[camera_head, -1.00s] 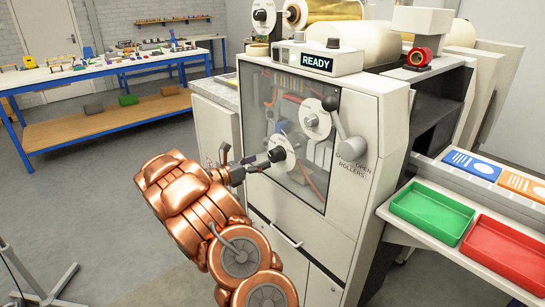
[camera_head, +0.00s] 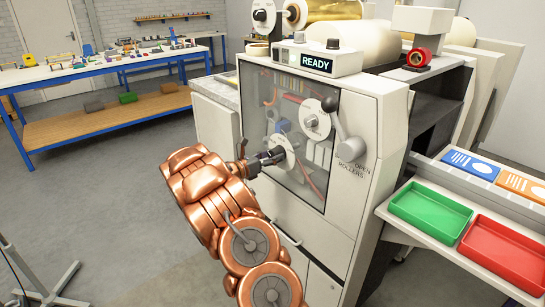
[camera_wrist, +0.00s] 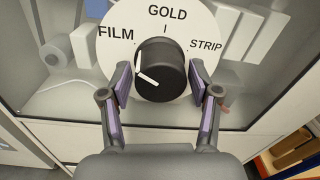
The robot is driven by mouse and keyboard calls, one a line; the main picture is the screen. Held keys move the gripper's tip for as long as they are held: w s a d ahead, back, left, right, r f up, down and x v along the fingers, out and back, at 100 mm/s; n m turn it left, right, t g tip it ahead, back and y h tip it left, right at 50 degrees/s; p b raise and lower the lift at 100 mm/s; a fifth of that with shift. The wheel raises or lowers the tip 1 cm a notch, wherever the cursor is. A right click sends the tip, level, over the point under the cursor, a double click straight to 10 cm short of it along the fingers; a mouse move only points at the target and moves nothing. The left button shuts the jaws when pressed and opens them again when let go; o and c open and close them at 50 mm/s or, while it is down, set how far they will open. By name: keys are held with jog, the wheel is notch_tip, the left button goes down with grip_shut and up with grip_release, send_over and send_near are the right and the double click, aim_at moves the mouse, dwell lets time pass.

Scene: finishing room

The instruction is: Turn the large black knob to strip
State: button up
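The large black knob (camera_wrist: 162,70) sits on a round white dial (camera_wrist: 115,22) marked FILM at left, GOLD at top and STRIP at right. White marks show on the knob's left side and lower face; which label they point to is unclear. My gripper (camera_wrist: 160,82) is open, with one finger on each side of the knob and narrow gaps showing. In the head view, my gripper (camera_head: 270,158) is at the lower dial (camera_head: 288,163) on the machine's front panel and hides most of the knob.
The machine (camera_head: 355,110) has a lever (camera_head: 346,135) to the right of the dials and a READY display (camera_head: 316,63) on top. A green tray (camera_head: 430,209) and a red tray (camera_head: 505,254) are at right. A blue-framed workbench (camera_head: 100,72) stands at back left.

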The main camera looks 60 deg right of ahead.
jog(key=c, duration=0.8)
jog(key=shift+o, duration=0.2)
